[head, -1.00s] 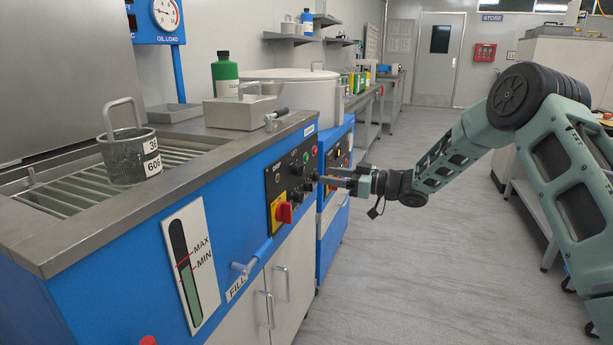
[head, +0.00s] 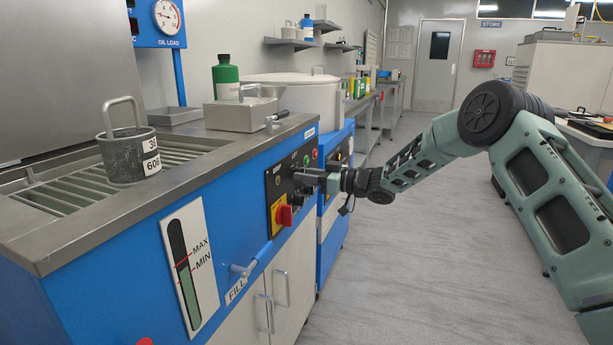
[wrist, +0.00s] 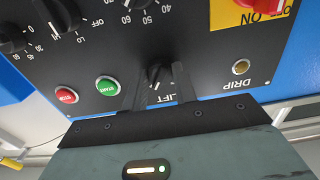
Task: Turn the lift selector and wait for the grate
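The lift selector (wrist: 158,74) is a black knob marked LIFT on the black control panel (wrist: 205,90), seen close up in the wrist view. My gripper (wrist: 162,80) is at the knob, with one dark finger on each side of it. The fingers stand apart; whether they touch the knob is not clear. In the head view my gripper (head: 312,181) reaches the panel from the right and hides the knob. The slatted metal grate (head: 60,197) lies in the tank top. A mesh basket (head: 130,158) with a handle stands upright on it.
Green START (wrist: 108,87) and red STOP (wrist: 66,96) buttons and a DRIP lamp (wrist: 241,67) flank the knob. The floor (head: 400,270) beside is clear.

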